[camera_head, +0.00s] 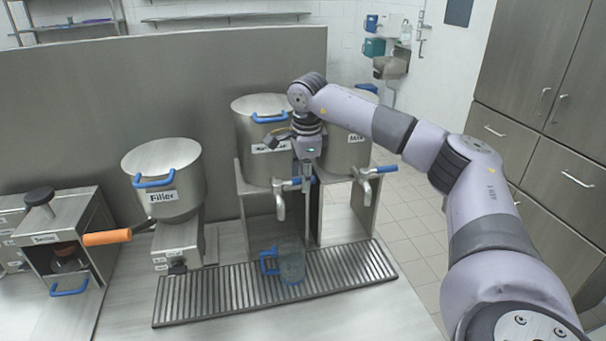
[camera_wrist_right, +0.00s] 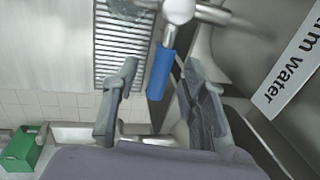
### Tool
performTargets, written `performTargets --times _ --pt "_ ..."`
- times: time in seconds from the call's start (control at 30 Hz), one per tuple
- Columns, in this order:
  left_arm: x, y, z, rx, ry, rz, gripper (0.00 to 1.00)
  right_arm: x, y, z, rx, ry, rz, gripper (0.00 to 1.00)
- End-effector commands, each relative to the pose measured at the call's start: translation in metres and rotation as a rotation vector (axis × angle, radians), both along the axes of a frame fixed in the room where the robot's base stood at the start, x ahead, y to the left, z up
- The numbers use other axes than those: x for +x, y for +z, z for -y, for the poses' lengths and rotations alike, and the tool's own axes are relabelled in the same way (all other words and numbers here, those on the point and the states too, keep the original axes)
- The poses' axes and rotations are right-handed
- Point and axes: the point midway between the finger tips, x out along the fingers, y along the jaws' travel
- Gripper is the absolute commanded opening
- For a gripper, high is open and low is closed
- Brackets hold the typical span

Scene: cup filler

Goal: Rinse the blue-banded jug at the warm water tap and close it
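The jug (camera_head: 291,264), clear with a blue handle, stands upright on the drain grate below the left tap's spout (camera_head: 280,208). Its rim area shows at the top of the right wrist view (camera_wrist_right: 128,8). The warm water tap's blue lever (camera_wrist_right: 160,74) lies between the fingers of my right gripper (camera_wrist_right: 160,85), which is open, with a visible gap on the left side. In the head view my right gripper (camera_head: 306,172) is above this tap, partly covering the lever. I cannot make out any water stream. My left gripper is not in view.
The "warm water" label (camera_wrist_right: 290,68) is on the tank beside the gripper. A second tap with a blue lever (camera_head: 384,169) is close on the right. The filler pot (camera_head: 165,180) and an orange handle (camera_head: 107,237) stand left. The slotted grate (camera_head: 215,295) is otherwise bare.

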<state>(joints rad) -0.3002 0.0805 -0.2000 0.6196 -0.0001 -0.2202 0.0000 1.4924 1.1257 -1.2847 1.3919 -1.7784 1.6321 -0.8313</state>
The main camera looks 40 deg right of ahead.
Motion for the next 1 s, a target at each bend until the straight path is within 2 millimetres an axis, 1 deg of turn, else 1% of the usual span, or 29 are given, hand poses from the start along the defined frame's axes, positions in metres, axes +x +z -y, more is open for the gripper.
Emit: performTargets --times 0.07,0.57,0.9,1.0 --pt "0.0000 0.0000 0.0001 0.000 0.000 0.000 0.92 0.0000 0.0002 -0.0001 0.000 0.000 0.000 0.34" --pt "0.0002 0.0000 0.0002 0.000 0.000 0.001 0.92 0.0000 0.0006 -0.0003 0.000 0.001 0.000 0.00" --pt "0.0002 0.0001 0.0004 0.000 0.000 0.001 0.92 -0.0001 0.0006 -0.0006 0.000 -0.002 0.000 0.00" --pt "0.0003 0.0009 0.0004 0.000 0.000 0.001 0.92 -0.0023 0.0008 -0.0027 0.000 -0.042 -0.001 0.00"
